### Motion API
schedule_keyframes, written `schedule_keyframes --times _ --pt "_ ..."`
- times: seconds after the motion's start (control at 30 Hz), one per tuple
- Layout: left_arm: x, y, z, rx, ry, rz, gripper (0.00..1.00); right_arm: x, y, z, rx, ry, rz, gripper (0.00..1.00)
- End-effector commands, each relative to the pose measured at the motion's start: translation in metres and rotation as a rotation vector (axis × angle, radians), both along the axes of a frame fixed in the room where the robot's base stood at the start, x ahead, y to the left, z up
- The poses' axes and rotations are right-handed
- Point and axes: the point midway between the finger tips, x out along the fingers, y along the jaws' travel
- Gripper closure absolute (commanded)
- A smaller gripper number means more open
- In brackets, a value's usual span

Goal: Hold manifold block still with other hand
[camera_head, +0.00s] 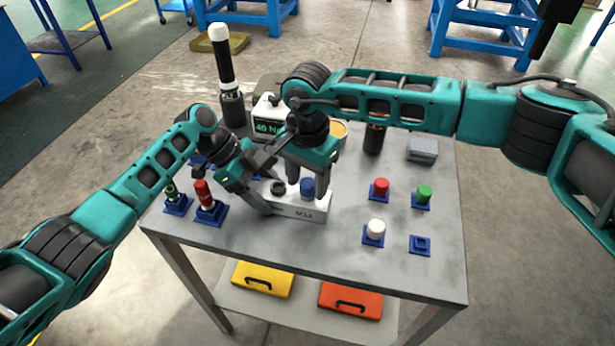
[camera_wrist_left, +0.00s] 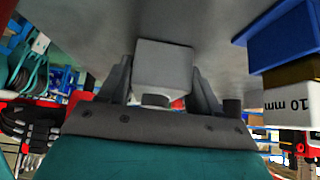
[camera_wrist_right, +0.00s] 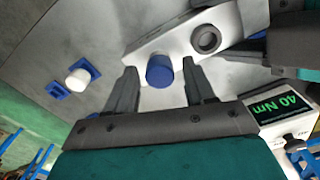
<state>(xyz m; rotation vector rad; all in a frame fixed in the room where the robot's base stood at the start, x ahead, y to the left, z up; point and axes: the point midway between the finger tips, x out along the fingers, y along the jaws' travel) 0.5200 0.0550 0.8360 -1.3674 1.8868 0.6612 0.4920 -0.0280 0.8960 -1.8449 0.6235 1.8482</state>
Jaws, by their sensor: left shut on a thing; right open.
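The white manifold block (camera_head: 300,208), marked "M12", sits on the grey table. It has a dark round port (camera_wrist_right: 207,39) at one end and a blue cap (camera_head: 307,188) on top near the other. My left gripper (camera_head: 266,205) is shut on the block's left end; in the left wrist view its fingers (camera_wrist_left: 160,90) stand on both sides of the white block (camera_wrist_left: 162,60). My right gripper (camera_wrist_right: 160,88) is open, its fingers on either side of the blue cap (camera_wrist_right: 159,70) with gaps. In the head view my right gripper partly hides the block's far side.
Red (camera_head: 380,187), green (camera_head: 423,195) and white (camera_head: 375,230) caps stand on blue holders at the right, by an empty holder (camera_head: 420,245). Tools with red (camera_head: 203,192) and green grips stand at the left.

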Motion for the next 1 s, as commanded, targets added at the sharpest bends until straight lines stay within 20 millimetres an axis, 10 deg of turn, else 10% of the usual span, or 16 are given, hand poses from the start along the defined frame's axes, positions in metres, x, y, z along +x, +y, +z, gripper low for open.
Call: schedule_keyframes --times 1.0 --pt "0.0006 -0.0003 0.0013 -0.002 -0.002 0.000 0.78 -0.0001 -0.0001 0.0004 0.000 -0.001 0.868 0.46"
